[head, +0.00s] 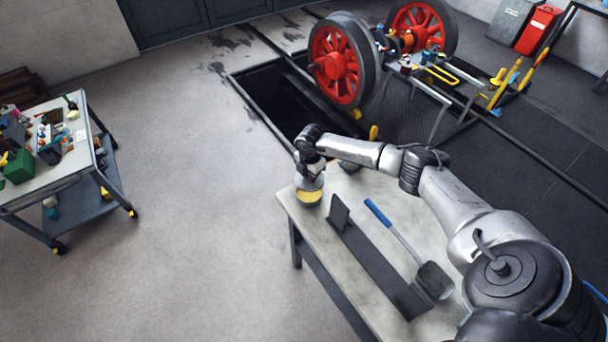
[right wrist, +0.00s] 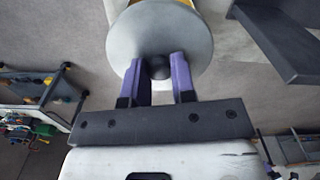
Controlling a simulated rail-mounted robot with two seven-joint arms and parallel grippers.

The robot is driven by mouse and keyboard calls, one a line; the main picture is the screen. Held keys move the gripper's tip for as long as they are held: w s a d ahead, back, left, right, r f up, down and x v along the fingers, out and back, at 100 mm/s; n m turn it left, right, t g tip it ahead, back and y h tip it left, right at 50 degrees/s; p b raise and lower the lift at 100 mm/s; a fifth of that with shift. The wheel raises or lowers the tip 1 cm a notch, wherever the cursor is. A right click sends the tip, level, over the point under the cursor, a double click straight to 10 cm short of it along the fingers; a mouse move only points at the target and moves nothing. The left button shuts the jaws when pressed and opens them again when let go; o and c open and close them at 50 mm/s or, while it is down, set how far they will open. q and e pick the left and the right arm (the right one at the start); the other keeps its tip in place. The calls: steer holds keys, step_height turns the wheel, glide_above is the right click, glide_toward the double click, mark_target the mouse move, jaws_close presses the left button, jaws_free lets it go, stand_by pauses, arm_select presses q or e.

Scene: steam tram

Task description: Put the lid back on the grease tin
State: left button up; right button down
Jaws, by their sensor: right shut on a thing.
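The grease tin (head: 309,197), with a yellow band, stands at the far left corner of the grey bench. The lid (right wrist: 160,32) is a pale grey disc with a dark round knob (right wrist: 159,67). My right gripper (right wrist: 164,68) is shut on the knob, its purple fingers on either side. In the head view the lid (head: 309,182) is right at the top of the tin; I cannot tell whether it is seated or slightly above. In the right wrist view the lid covers most of the tin, with a yellow edge showing behind it. My left gripper is not in view.
The bench (head: 370,193) also holds a long dark metal piece with an upright end (head: 375,260) and a blue-handled shovel (head: 433,280). A cluttered trolley (head: 40,200) stands at left. An open pit (head: 275,95) and red wheels (head: 336,64) lie beyond.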

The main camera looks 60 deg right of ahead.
steer(key=shift+f, duration=0.25)
step_height(320, 180, down, 4)
steer(key=b, duration=0.4)
steer(key=shift+r, duration=0.15)
steer(key=shift+f+b, duration=0.7)
steer(key=shift+f, duration=0.4)
steer(key=shift+a, duration=0.1)
steer(key=shift+p, duration=0.4)
stand_by(0.3)
steer(key=shift+f, duration=0.1)
stand_by(0.8)
stand_by(0.4)
stand_by(0.4)
